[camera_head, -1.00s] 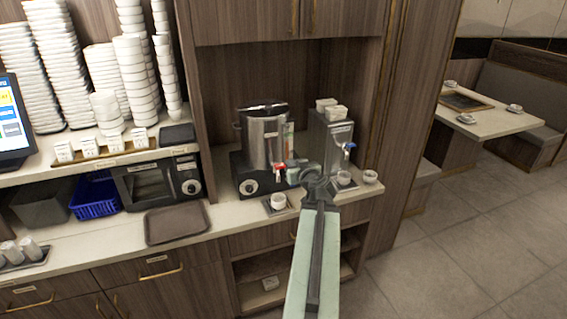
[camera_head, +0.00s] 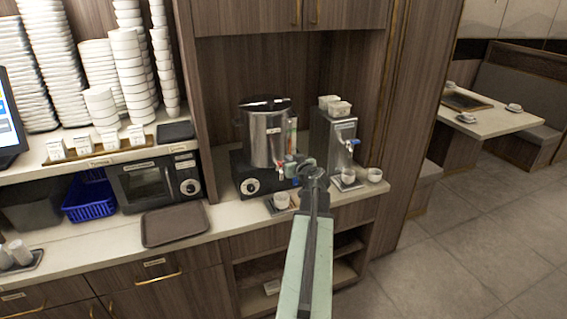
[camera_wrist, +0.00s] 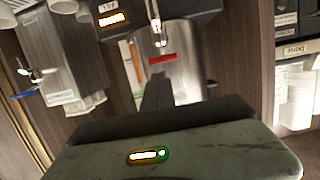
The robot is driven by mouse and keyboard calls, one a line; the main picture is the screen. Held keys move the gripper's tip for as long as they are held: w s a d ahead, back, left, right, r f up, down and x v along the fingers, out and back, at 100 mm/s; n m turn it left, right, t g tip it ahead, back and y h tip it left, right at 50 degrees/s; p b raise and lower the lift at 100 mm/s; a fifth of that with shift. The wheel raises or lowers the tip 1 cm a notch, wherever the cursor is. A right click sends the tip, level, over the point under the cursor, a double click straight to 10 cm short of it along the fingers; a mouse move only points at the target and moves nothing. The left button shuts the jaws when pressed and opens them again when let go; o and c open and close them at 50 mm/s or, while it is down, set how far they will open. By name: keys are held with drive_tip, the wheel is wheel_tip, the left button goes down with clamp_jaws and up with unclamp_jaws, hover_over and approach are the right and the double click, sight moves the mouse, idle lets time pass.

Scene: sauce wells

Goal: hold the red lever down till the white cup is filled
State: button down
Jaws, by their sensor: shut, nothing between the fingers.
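The steel urn (camera_head: 262,138) stands on the counter, and its tap carries the red lever (camera_head: 280,167). The white cup (camera_head: 281,199) stands on a small dark tray below that tap; its fill level cannot be made out. My gripper (camera_head: 299,168) is shut and empty, just right of the tap in the head view. In the wrist view, which looks upside down, the red lever (camera_wrist: 162,58) lies just beyond the dark fingertips (camera_wrist: 157,84). I cannot tell whether they touch it.
A second steel dispenser (camera_head: 336,138) with a blue-handled tap stands at the right, with two white cups (camera_head: 375,174) in front. A brown tray (camera_head: 174,226), a microwave (camera_head: 152,182) and a blue basket (camera_head: 90,198) are at the left. Floor is clear at the right.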

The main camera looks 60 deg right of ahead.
drive_tip(key=shift+w+a+f, duration=0.25)
drive_tip(key=shift+w+f, duration=0.15)
drive_tip(key=shift+w, duration=0.1)
